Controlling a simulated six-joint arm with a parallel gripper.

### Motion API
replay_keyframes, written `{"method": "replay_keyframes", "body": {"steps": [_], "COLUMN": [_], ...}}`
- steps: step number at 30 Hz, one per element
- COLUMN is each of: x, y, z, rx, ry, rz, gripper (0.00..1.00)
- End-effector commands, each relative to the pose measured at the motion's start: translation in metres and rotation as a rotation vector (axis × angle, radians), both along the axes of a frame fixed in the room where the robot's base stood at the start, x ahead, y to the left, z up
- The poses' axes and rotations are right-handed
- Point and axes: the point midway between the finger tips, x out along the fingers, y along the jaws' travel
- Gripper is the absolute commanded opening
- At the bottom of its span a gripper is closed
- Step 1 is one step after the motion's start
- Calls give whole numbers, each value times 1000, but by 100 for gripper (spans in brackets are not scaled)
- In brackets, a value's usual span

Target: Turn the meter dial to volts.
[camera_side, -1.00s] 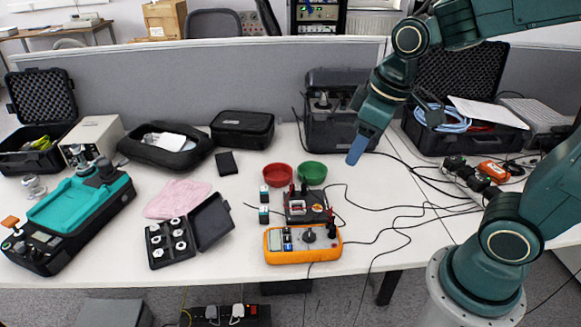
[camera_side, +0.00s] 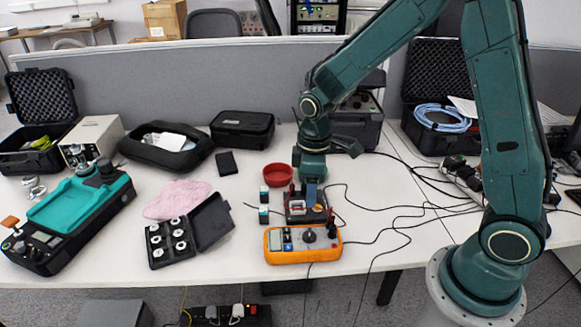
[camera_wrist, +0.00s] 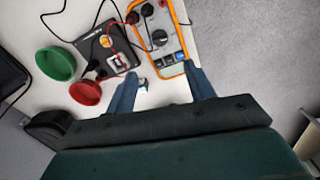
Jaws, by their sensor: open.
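The orange meter (camera_side: 290,254) lies flat near the front edge of the table, with its black dial (camera_side: 309,236) on the face. The meter (camera_wrist: 172,66) and its dial (camera_wrist: 159,38) also show at the top of the wrist view. My gripper (camera_side: 311,193) points down behind the meter, over or close to the small black device (camera_side: 294,213). In the wrist view my gripper (camera_wrist: 160,90) has its two blue fingers wide apart, with nothing held. The dial is apart from the fingers. Its pointer setting is too small to read.
A red bowl (camera_side: 277,175) stands behind the device; a green bowl (camera_wrist: 55,64) is beside it in the wrist view. Black cables run right of the meter. An open case with white discs (camera_side: 171,243) and a pink cloth (camera_side: 178,199) lie left.

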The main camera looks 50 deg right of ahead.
Motion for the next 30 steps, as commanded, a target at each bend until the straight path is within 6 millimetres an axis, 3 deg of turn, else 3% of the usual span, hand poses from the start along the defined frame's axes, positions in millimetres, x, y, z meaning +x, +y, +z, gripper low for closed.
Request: {"method": "replay_keyframes", "body": {"steps": [17, 30], "x": [1, 1], "y": [0, 0], "z": [-17, -67], "rx": [0, 0], "ry": [9, 11], "rz": [9, 9], "gripper": [54, 54]}}
